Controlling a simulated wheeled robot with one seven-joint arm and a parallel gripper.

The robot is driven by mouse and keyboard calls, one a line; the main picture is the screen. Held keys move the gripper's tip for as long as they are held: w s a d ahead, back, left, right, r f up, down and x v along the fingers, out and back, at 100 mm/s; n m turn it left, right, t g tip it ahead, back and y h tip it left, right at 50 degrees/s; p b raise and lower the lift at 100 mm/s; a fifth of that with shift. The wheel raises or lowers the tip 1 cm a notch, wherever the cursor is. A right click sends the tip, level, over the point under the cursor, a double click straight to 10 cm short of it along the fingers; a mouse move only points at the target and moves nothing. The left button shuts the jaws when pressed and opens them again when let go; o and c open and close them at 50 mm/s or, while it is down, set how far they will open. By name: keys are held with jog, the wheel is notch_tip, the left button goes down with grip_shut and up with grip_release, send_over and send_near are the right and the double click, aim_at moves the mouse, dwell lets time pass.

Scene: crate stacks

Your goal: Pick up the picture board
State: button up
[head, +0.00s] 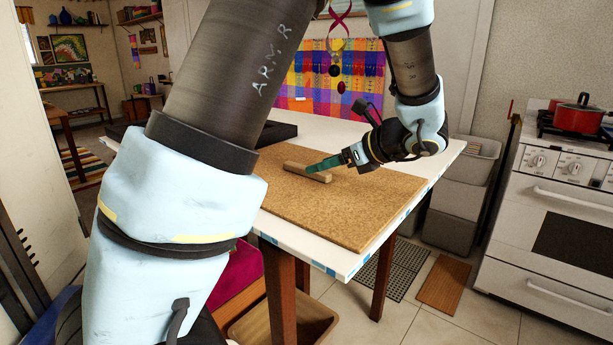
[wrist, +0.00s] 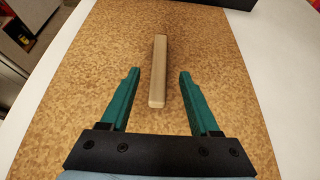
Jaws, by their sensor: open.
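A narrow wooden bar (head: 300,169) lies on a cork mat (head: 370,205) on the white table. It also shows in the wrist view (wrist: 159,75), pointing away from me. No picture face shows on it, and I cannot tell whether it is the picture board; no other board with a picture lies on the table. My gripper (head: 322,166) is low over the mat. In the wrist view my gripper (wrist: 159,72) has its green fingers apart, one on each side of the bar's near end, with gaps on both sides. The gripper holds nothing.
A black object (head: 277,133) stands behind the mat, partly hidden by my arm. A colourful woven cloth (head: 310,80) hangs on the wall behind the table. Grey bins (head: 463,190) and a white stove (head: 560,200) with a red pot (head: 577,116) are at the right.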

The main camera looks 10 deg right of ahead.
jog(key=x, duration=0.4)
jog(key=shift+a+p, duration=0.2)
jog(key=shift+p, duration=0.1)
jog(key=shift+c, duration=0.2)
grip_shut()
jog(key=shift+r, duration=0.1)
dwell(0.8)
